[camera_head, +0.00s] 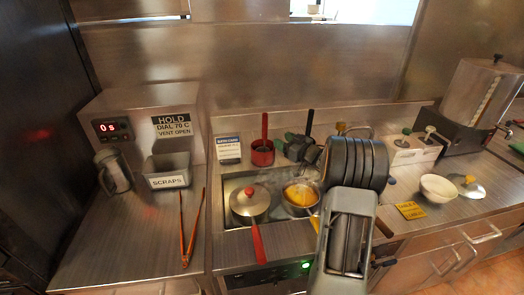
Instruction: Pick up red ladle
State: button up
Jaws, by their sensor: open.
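The red ladle (262,156) stands behind the stove well in the head view, a small red cup with a red handle rising straight up. My gripper (291,146) is small and dark in this view, just right of the red ladle, partly hidden by my thick grey wrist. It is open, and I see nothing held in it. A black upright handle (310,122) rises close behind it; what it belongs to is hidden. I cannot tell whether my gripper touches anything there.
A lidded pan (242,205) with a red handle and a pan of yellow liquid (299,195) sit in the well. A blue-and-white sign (228,149) stands left of the ladle. A scraps bin (168,168) and tongs (190,228) are further left. A white bowl (438,188) is at right.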

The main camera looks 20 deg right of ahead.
aim_at(263, 135)
jog(key=p+x, duration=0.3)
jog(key=x, duration=0.9)
jog(key=shift+s+a, duration=0.15)
jog(key=shift+a, duration=0.05)
jog(key=shift+c, duration=0.4)
grip_shut()
